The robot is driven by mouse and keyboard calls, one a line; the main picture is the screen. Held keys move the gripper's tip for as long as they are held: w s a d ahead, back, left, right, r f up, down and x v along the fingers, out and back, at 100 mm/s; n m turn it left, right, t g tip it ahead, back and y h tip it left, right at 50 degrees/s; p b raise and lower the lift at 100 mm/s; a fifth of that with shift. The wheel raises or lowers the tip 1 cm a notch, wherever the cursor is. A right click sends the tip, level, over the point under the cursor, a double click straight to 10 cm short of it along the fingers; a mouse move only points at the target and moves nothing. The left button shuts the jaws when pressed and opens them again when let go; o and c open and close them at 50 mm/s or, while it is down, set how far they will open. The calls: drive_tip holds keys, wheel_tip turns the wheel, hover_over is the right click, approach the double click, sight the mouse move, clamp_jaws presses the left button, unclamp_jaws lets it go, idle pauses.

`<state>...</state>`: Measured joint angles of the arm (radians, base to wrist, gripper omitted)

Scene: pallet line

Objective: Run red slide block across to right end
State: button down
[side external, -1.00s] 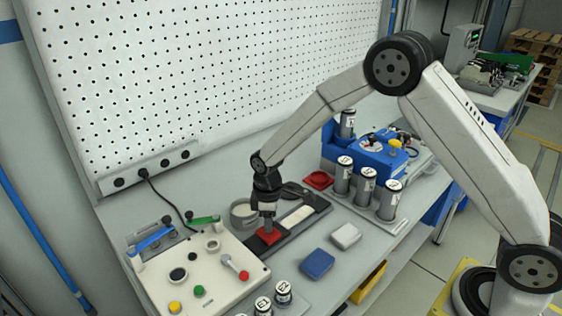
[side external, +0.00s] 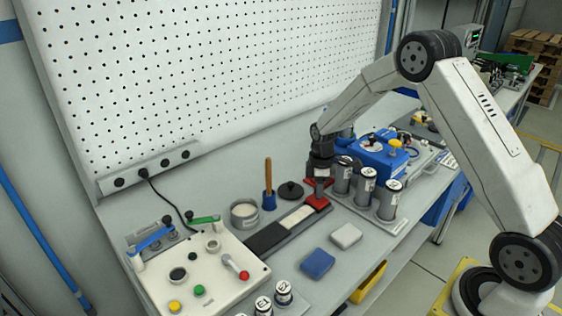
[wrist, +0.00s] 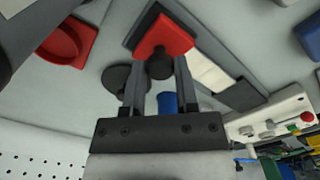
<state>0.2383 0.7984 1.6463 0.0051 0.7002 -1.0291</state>
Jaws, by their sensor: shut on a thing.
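The red slide block (side external: 317,202) sits at the right end of its dark track (side external: 265,239), with the pale strip (side external: 297,216) and the bare dark left part uncovered behind it. In the wrist view, the block (wrist: 166,34) has a black round knob (wrist: 160,63) between my two fingers. My gripper (side external: 319,186) is shut on this knob and points down over the right end of the track. It also shows in the wrist view (wrist: 160,74). The gripper partly hides the block in the side view.
A red dish (wrist: 80,38) lies close to the gripper. Grey canisters (side external: 365,181) stand just right of the track. A black lid (side external: 291,190), a wooden-handled tool (side external: 268,180) and a round tin (side external: 244,212) lie behind it. Blue (side external: 317,263) and white (side external: 346,235) blocks lie in front.

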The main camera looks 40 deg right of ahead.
drive_tip(key=shift+d, duration=0.35)
drive_tip(key=c, duration=0.5)
unclamp_jaws()
drive_tip(key=shift+o, duration=0.6)
drive_tip(key=shift+a+r, duration=0.1)
drive_tip(key=shift+r, duration=3.85)
